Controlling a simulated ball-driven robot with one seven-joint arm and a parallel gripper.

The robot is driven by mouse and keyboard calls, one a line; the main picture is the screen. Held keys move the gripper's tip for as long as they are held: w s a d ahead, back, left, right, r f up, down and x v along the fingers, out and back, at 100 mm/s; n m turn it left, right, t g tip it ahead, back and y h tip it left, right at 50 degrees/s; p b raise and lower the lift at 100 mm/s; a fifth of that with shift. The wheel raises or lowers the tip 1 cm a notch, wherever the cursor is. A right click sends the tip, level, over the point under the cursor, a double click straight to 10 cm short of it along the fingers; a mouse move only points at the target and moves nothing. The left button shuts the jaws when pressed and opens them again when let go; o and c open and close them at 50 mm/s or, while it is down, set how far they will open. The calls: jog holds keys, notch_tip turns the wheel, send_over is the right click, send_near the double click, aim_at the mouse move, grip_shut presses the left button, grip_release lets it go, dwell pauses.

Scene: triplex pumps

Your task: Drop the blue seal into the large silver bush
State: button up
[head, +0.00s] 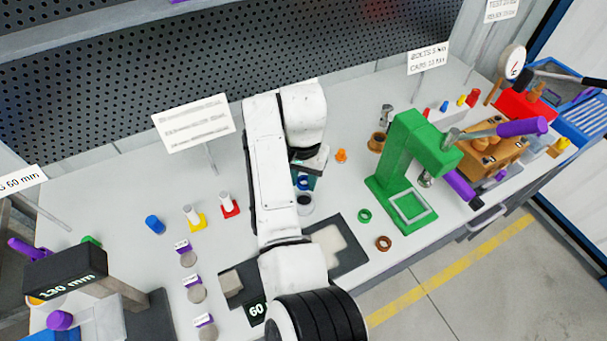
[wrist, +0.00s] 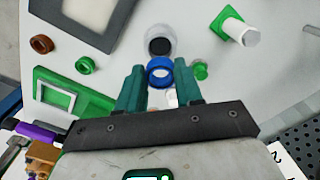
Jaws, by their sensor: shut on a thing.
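The blue seal (wrist: 159,72) is a blue ring held between the teal fingers of my gripper (wrist: 160,66). My gripper is shut on it. In the head view the seal (head: 304,183) shows as a small blue ring below my wrist. The large silver bush (wrist: 159,41) is a pale round piece with a dark bore, standing on the table just beyond the fingertips in the wrist view. In the head view the bush (head: 305,203) is just in front of the seal, partly hidden by my arm. The seal appears apart from the bush; the height between them is hard to tell.
A green press (head: 412,165) stands to the right, with a green ring (head: 364,215) and a brown ring (head: 383,243) near it. A dark mat (head: 350,258) lies in front. White cylinders on red (head: 229,206) and yellow (head: 194,218) bases stand left.

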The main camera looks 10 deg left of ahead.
jog(key=shift+f+b, duration=1.55)
jog(key=shift+f, duration=1.45)
jog(key=shift+p, duration=0.55)
jog(key=o, duration=1.1)
jog(key=shift+r, duration=0.15)
notch_tip(320, 180, up, 10)
jog(key=shift+r+b, duration=0.25)
jog(key=shift+b, duration=0.5)
